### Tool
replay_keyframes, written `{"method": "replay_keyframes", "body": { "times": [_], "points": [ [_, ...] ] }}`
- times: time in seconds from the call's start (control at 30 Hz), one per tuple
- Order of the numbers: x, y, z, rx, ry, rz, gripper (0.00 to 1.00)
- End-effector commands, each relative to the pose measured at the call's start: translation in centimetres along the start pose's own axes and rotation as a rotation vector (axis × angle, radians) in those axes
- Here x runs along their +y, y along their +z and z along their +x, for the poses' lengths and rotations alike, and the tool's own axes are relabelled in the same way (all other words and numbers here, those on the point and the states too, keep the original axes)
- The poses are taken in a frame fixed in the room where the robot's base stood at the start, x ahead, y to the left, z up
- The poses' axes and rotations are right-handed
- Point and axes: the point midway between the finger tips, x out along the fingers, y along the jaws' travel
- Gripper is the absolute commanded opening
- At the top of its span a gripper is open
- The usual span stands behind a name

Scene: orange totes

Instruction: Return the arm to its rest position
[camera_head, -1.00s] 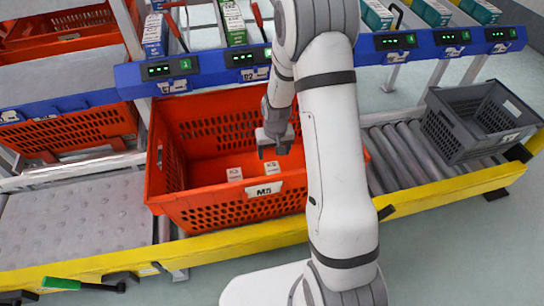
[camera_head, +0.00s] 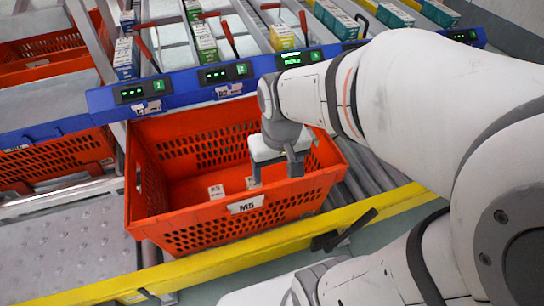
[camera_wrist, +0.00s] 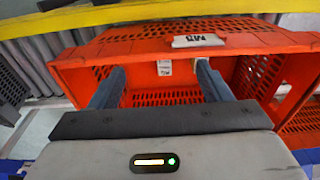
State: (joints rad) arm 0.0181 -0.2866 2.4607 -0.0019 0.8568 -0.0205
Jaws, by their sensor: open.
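My gripper (camera_head: 276,168) is over the right part of the orange tote labelled M5 (camera_head: 190,232) in the head view. Its two fingers are apart and nothing shows between them. In the wrist view my gripper (camera_wrist: 158,86) has its fingers spread over the same tote (camera_wrist: 270,42). My white arm reaches in from the right side of the head view, bent at the elbow.
A blue rail (camera_head: 180,92) with lit displays runs behind the tote, below sloped lanes of small boxes (camera_head: 283,38). A yellow rail (camera_head: 215,262) runs along the front. More orange totes (camera_head: 55,155) are at the left. A grey roller surface (camera_head: 75,245) is empty.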

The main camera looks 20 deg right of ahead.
Motion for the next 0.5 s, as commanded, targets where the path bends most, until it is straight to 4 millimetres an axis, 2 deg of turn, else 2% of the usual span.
{"method": "replay_keyframes", "body": {
  "times": [0.1, 0.2, 0.5],
  "points": [
    [-0.4, 1.9, -0.9, 0.003, 0.000, -0.001, 0.71],
    [-0.6, 2.7, -1.1, 0.001, 0.000, -0.002, 0.71],
    [-0.6, 2.8, -1.2, 0.000, 0.000, -0.002, 0.71]
  ]
}}
